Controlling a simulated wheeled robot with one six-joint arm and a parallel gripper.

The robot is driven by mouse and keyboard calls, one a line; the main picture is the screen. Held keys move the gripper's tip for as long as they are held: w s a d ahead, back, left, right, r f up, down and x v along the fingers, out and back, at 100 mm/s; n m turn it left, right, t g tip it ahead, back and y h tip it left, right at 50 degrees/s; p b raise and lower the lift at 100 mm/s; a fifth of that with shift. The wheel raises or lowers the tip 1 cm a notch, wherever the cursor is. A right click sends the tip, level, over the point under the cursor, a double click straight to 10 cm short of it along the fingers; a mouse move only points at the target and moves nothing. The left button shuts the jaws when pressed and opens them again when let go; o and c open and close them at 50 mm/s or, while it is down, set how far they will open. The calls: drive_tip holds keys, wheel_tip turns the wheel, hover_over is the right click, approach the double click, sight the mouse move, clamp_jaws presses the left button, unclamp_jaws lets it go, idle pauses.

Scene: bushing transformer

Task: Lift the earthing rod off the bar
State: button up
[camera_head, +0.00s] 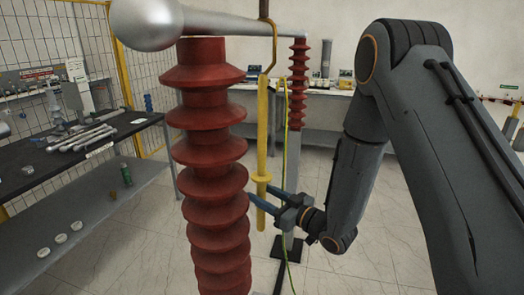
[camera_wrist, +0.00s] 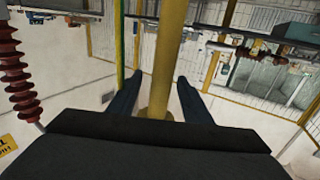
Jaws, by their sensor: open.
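The earthing rod (camera_head: 262,130) is a long yellow pole with a round collar low down and a brass-coloured hook (camera_head: 273,42) at its top. It hangs upright from the silver bar (camera_head: 240,25) by the hook. My gripper (camera_head: 258,201) is at the rod's lower part, near the collar, with its blue fingers reaching from the right. In the wrist view the rod (camera_wrist: 168,60) stands between the two open fingers (camera_wrist: 155,98), with a gap visible on each side. Contact with the rod cannot be told.
A red ribbed insulator (camera_head: 208,150) stands close left of the rod, under the bar's ball end (camera_head: 147,22). A second insulator (camera_head: 298,75) stands behind. A yellow-green cable (camera_head: 286,150) hangs beside the rod. A dark table with tools (camera_head: 60,165) is at left.

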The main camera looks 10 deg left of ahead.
drive_tip(key=p+x, duration=0.1)
drive_tip(key=x, duration=0.3)
drive_tip(key=shift+a+p, duration=0.1)
drive_tip(key=shift+p, duration=0.2)
drive_tip(key=shift+r, duration=0.1)
clamp_jaws()
drive_tip(key=shift+r, duration=0.15)
